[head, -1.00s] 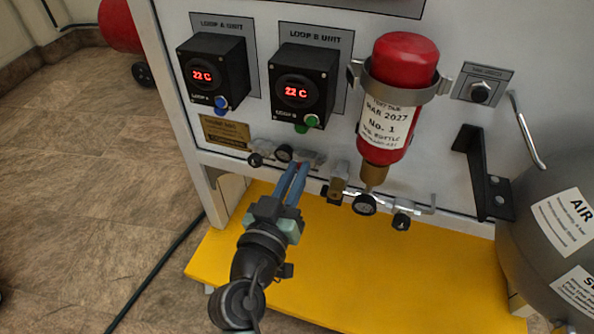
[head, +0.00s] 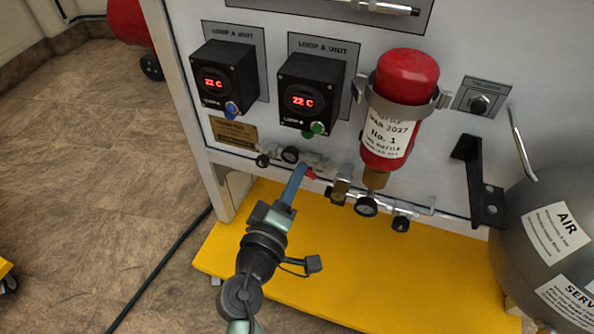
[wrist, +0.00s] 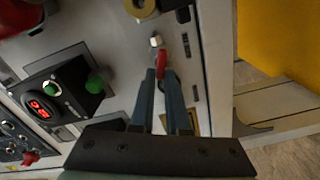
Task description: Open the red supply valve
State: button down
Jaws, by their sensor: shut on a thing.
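The red supply valve's small red handle (head: 310,174) shows at my fingertips in the head view, on the pipe run along the panel's lower edge. In the wrist view the red handle (wrist: 161,72) lies between the two blue-grey fingertips, partly hidden by them. My gripper (head: 303,171) reaches up to it from below and is shut on it. In the wrist view both fingers of the gripper (wrist: 160,82) come close together around the handle. The valve body is mostly hidden.
A red bottle (head: 407,78) labelled No. 1 hangs right of the gripper, with gauges (head: 366,206) below it. Two black loop units (head: 310,92) sit above. A grey air tank (head: 540,185) stands at right.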

jog(key=shift+f+n+p, duration=0.15)
jog(key=shift+n+p, duration=0.2)
jog(key=shift+n, duration=0.75)
jog(key=shift+f+n+p, duration=0.15)
jog(key=shift+n+p, duration=0.2)
jog(key=shift+n, duration=0.75)
jog(key=c, duration=0.9)
grip_release()
jog(key=p+v, duration=0.2)
jog(key=v, duration=1.1)
jog(key=shift+p, duration=0.3)
